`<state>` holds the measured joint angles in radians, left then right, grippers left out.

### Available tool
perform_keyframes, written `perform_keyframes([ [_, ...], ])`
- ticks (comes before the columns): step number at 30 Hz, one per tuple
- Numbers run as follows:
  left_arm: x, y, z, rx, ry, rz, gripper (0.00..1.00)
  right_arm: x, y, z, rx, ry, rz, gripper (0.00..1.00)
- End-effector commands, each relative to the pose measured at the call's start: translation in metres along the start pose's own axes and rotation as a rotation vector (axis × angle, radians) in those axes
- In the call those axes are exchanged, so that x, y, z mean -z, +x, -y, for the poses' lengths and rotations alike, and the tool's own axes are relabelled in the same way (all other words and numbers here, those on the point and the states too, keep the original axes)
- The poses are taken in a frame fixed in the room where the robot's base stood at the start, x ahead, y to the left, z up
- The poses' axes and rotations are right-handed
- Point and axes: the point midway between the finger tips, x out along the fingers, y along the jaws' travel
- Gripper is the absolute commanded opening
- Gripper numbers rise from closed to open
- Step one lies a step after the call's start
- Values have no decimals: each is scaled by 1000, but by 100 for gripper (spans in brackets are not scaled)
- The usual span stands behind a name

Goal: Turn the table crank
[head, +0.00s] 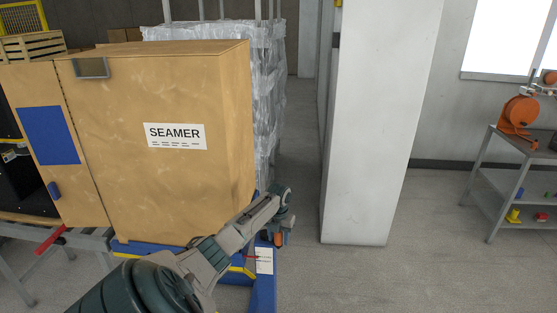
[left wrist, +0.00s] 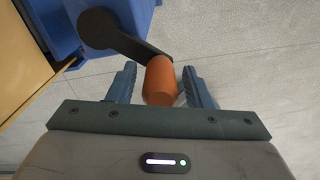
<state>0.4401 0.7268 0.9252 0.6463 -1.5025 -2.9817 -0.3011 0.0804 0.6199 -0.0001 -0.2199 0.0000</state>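The crank shows in the left wrist view as a black arm (left wrist: 124,40) on a dark round hub, fixed to the blue table frame (left wrist: 60,22). Its orange handle (left wrist: 160,80) lies between the two fingers of my left gripper (left wrist: 160,88). The fingers stand apart with a visible gap on either side of the handle, so the gripper is open around it. In the head view my left gripper (head: 279,233) is at the right side of the blue table frame (head: 263,289), with a bit of orange beside it. My right gripper is not in view.
A large cardboard box labelled SEAMER (head: 150,190) stands on the blue table. A wrapped pallet stack (head: 266,100) is behind it. A white pillar (head: 380,130) stands to the right. A grey shelf table (head: 482,180) is at far right. The floor between is clear.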

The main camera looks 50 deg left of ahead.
Motion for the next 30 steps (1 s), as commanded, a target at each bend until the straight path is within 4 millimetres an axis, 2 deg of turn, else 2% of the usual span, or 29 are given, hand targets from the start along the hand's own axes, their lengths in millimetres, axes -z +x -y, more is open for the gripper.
perform_keyframes([
  [8, 0, 0, 0, 0, -1, -1, 51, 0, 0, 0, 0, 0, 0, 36],
  [13, -1, -10, -1, -1, 0, 2, 51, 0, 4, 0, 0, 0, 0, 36],
  [24, 0, -80, 0, -1, 0, 2, 51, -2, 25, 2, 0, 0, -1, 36],
  [30, 0, -103, 0, 0, 0, 0, 51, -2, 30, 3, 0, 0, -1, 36],
])
